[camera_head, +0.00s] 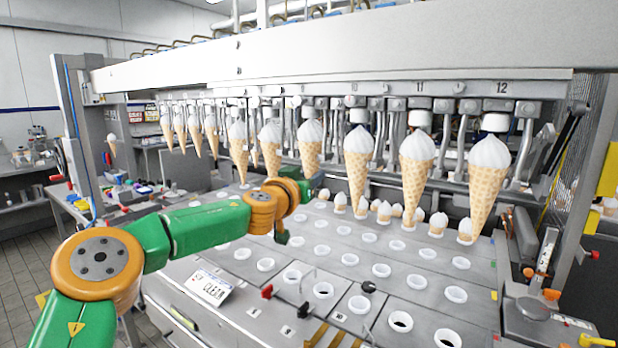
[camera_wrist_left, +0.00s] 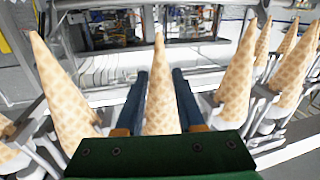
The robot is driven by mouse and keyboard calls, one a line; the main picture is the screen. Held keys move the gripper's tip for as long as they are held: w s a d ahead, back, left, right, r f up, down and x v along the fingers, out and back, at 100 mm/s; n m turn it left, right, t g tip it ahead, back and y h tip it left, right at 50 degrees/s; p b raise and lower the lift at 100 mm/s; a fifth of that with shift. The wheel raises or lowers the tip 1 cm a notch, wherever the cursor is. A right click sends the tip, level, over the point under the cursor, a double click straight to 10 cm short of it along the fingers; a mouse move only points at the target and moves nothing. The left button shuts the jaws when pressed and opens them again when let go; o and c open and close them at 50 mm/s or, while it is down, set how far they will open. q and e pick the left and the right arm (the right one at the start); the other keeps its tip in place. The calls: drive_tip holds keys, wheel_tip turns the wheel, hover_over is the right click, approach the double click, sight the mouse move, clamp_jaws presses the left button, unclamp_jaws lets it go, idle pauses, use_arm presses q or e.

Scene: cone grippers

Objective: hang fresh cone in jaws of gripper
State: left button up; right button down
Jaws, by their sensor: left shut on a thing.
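My left gripper (camera_head: 312,186) is at the low end of a waffle cone with a white top (camera_head: 309,150), under the overhead row of jaws. The gripper's own fingers are mostly hidden in the head view. In the left wrist view my left gripper (camera_wrist_left: 158,112) has its two blue fingers on either side of a cone (camera_wrist_left: 160,85), shut on it, with its tip toward the top of the picture. Neighbouring cones, such as one with a white top (camera_head: 358,165), hang tip down from the jaws. My right gripper is not in view.
A beam (camera_head: 330,50) with numbered jaws runs above. Below is a grey plate (camera_head: 340,245) with several white-rimmed holes, and several small white-topped pieces (camera_head: 385,212) stand on it. Hanging cones stand close on both sides of my gripper, also in the wrist view (camera_wrist_left: 235,75).

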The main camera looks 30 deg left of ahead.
use_arm(q)
drive_tip(key=shift+f+b, duration=0.4)
drive_tip(key=shift+b, duration=0.3)
idle(1.1)
drive_tip(key=o, duration=1.3)
drive_tip(key=s+b, duration=0.2)
drive_tip(key=s, duration=0.7)
drive_tip(key=shift+a, duration=0.4)
